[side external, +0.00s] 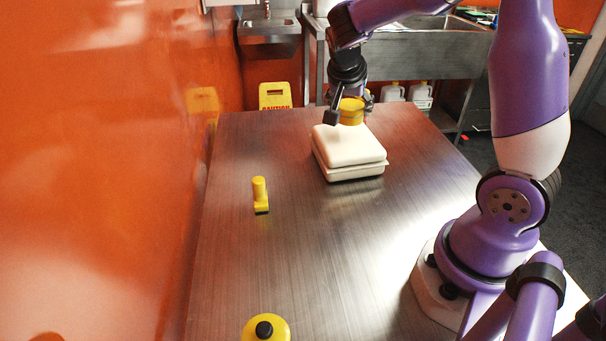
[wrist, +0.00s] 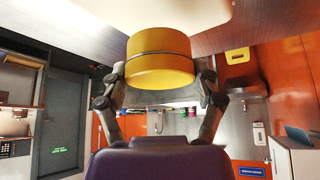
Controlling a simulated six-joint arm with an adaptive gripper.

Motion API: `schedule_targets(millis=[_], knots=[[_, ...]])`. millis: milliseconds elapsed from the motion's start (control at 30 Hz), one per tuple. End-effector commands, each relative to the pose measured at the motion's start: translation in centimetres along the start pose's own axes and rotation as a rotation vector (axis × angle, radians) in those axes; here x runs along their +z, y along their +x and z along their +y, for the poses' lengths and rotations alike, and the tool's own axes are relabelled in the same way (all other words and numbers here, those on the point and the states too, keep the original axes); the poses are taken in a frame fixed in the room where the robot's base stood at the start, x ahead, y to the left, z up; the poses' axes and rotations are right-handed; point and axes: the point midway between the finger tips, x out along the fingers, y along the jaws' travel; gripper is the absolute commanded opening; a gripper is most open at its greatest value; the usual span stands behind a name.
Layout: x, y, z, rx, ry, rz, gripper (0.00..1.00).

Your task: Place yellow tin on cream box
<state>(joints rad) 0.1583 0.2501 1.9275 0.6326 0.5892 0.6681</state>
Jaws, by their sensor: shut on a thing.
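The yellow tin (side external: 351,112) is a short round can held between the fingers of my gripper (side external: 350,106). It also shows large in the wrist view (wrist: 160,70), with a finger on each side. The cream box (side external: 350,152) is a closed, flat-topped box on the metal table. The tin is at the far edge of the box lid in the side view. I cannot tell whether the tin touches the lid or hangs just above it. In the wrist view, part of the cream box (wrist: 185,12) shows at the top behind the tin.
A yellow tool-like object (side external: 260,194) stands on the metal table (side external: 290,260) left of the box. A yellow round thing with a black knob (side external: 265,329) is at the near edge. An orange wall (side external: 100,170) runs along the left. The table between them is clear.

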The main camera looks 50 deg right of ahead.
Motion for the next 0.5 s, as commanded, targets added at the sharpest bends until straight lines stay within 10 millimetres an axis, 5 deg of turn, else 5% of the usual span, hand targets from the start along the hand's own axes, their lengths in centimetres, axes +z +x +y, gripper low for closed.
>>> schedule_targets(millis=[300, 500], knots=[[2.0, 3.4, 0.1, 0.001, -0.003, 0.000, 0.29], [2.1, 3.6, 0.0, -0.001, -0.001, 0.000, 0.29]])
